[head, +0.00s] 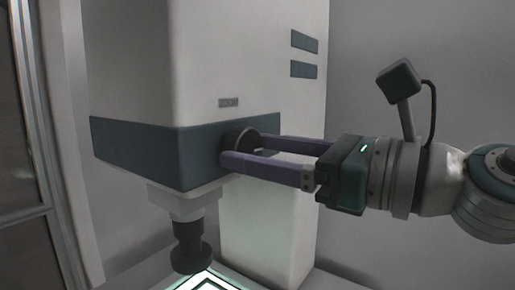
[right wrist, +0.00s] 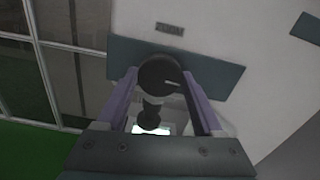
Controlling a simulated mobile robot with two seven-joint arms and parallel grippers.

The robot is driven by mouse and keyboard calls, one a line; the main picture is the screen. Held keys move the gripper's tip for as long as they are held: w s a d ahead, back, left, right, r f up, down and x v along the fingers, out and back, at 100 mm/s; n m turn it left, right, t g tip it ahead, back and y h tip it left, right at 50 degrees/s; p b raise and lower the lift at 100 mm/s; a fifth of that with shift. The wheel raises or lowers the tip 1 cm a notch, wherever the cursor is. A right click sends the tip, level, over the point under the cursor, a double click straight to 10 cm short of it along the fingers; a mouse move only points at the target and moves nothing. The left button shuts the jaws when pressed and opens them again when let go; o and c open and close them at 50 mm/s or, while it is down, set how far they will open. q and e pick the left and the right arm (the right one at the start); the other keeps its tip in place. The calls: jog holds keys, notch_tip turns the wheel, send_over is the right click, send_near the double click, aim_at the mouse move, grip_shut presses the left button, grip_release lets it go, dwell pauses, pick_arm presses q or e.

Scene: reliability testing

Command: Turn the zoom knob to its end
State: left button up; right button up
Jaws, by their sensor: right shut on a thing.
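The zoom knob (head: 238,141) is a round black knob on the dark teal band of a white machine (head: 215,60), below a small label plate (head: 229,102). My right gripper (head: 243,151) comes in from the right, with its two purple fingers on either side of the knob, shut on it. In the right wrist view the knob (right wrist: 160,74) sits between the fingertips, and a pale line on its face points to the right and slightly down. My left gripper is not in view.
A black lens (head: 191,247) hangs under the machine's head above a lit stage (head: 207,281). The machine's white column (head: 268,225) stands behind the fingers. A glazed frame (head: 28,150) is at the far left. Free room lies to the right, around my arm.

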jog(key=m+p, duration=0.2)
jog(key=m, duration=0.3)
jog(key=shift+r+m, duration=0.1)
jog(key=shift+m, duration=0.3)
jog(key=m+p, duration=0.2)
jog(key=m, duration=0.4)
jog(key=shift+w+p, duration=0.1)
jog(key=shift+p, duration=0.2)
jog(key=m+p, duration=0.2)
jog(key=m, duration=0.4)
jog(key=shift+m, duration=0.4)
jog(key=m+p, duration=0.1)
jog(key=m, duration=0.3)
jog(key=shift+f+m+p, duration=0.2)
jog(key=shift+m+p, duration=0.1)
jog(key=o, duration=1.4)
